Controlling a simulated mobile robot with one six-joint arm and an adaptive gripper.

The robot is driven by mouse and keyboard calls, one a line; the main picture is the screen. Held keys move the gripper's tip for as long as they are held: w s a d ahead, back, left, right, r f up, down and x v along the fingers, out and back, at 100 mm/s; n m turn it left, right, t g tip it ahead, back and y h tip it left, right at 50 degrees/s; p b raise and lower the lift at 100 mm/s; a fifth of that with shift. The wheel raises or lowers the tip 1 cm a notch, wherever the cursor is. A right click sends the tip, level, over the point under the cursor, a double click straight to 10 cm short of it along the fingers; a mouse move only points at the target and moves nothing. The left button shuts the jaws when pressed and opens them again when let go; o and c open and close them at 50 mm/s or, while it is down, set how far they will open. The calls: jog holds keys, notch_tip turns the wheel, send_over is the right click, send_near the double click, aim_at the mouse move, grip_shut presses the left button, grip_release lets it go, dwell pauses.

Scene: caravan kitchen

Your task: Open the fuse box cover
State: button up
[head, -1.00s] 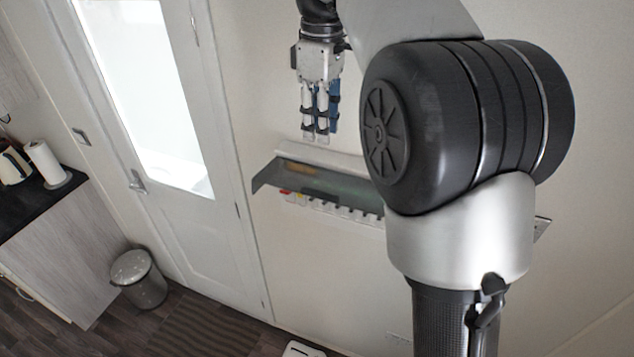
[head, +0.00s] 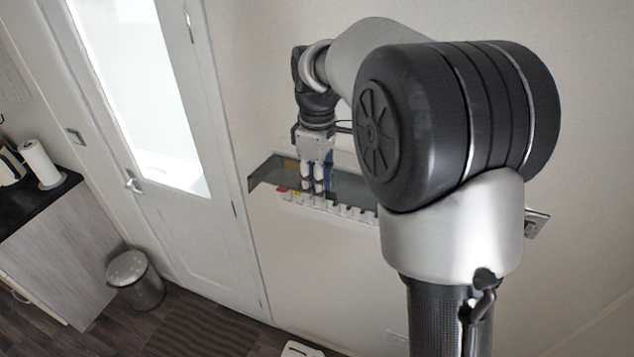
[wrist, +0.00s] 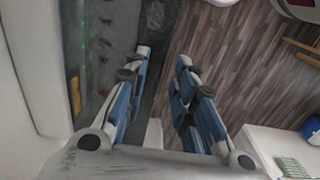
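The fuse box (head: 350,211) is on the wall right of the door, with a row of white switches and a red and a yellow one at its left end. Its dark see-through cover (head: 264,172) is swung out above the switches. In the wrist view the cover (wrist: 100,22) fills the left side, with green lights showing through it. My gripper (head: 318,190) points down in front of the cover, overlapping it. Its fingers (wrist: 164,57) are apart with nothing visible held between them. I cannot tell whether a finger touches the cover. My arm hides the box's right end.
The white door (head: 190,210) stands left of the box. A grey bin (head: 136,281) and a counter (head: 35,208) with a paper roll (head: 41,163) are further left. The floor (wrist: 225,50) below is mostly clear.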

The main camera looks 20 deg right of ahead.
grip_shut()
dwell(0.8)
